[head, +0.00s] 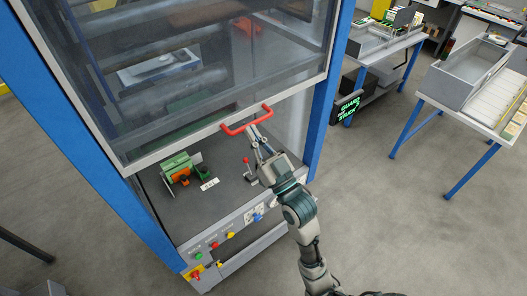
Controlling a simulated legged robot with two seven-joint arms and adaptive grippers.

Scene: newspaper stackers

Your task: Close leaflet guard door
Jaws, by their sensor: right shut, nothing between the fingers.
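The guard door (205,85) is a large see-through panel in a grey frame on the blue-framed machine. Its lower edge is raised above the machine's deck, leaving an opening below. A red handle (246,120) sits on that lower edge, towards the right. My right gripper (254,133) is at the handle, just under its bar, with its fingers shut and nothing between them. I cannot tell whether it touches the handle. My left gripper is not in view.
Inside the opening, a green and orange device (178,170) and a red-knobbed lever (248,170) stand on the deck. Buttons line the front panel (225,238). Tables with trays (468,75) stand at right. The floor between is clear.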

